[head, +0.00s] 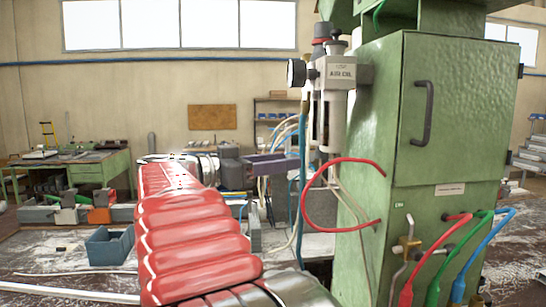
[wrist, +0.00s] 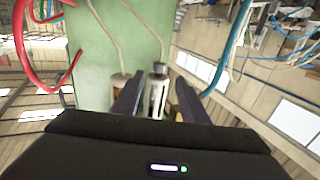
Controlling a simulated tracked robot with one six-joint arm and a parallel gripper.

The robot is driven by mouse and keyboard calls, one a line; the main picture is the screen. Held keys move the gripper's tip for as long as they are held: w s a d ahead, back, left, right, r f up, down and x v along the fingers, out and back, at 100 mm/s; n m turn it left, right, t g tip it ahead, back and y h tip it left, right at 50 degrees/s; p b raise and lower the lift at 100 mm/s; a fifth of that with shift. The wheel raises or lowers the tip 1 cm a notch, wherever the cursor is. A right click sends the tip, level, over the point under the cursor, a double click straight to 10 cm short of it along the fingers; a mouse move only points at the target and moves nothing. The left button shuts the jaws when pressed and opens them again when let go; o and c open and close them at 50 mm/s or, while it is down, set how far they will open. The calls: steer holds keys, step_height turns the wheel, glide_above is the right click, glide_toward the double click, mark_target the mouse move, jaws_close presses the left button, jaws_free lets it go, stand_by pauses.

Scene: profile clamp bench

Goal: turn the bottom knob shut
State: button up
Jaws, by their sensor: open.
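The air-oil unit (head: 341,75) is fixed to the side of the green cabinet, with clear bowls hanging below its grey body. In the wrist view, which shows the scene upside down, a small grey knob (wrist: 159,69) caps the lower end of one bowl (wrist: 158,96). My gripper (head: 292,163) points at the unit from the left, at about the height of the bowl's lower end. In the wrist view its two fingers (wrist: 156,92) stand apart, with the knob and bowl showing between them. I see no contact; the depth gap is hard to judge.
The green cabinet (head: 445,120) stands close on the right. A red hose (head: 306,205) loops just below the unit, and a blue hose (head: 302,165) hangs near my fingertips. A blue-grey bin (head: 109,247) sits on the bench at left.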

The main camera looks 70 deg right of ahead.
mark_target(321, 156)
steer(key=x, duration=1.1)
steer(key=shift+s+d, duration=0.2)
steer(key=shift+d, duration=0.1)
steer(key=shift+c, duration=0.2)
jaws_close()
steer(key=shift+s+n+t+h, duration=0.1)
steer(key=shift+n+t+h, duration=0.5)
steer(key=shift+t, duration=0.3)
steer(key=shift+r+n+t+h, duration=0.1)
steer(key=shift+n+t+h, duration=0.8)
steer(key=shift+n+t, duration=0.85)
steer(key=shift+t, duration=0.55)
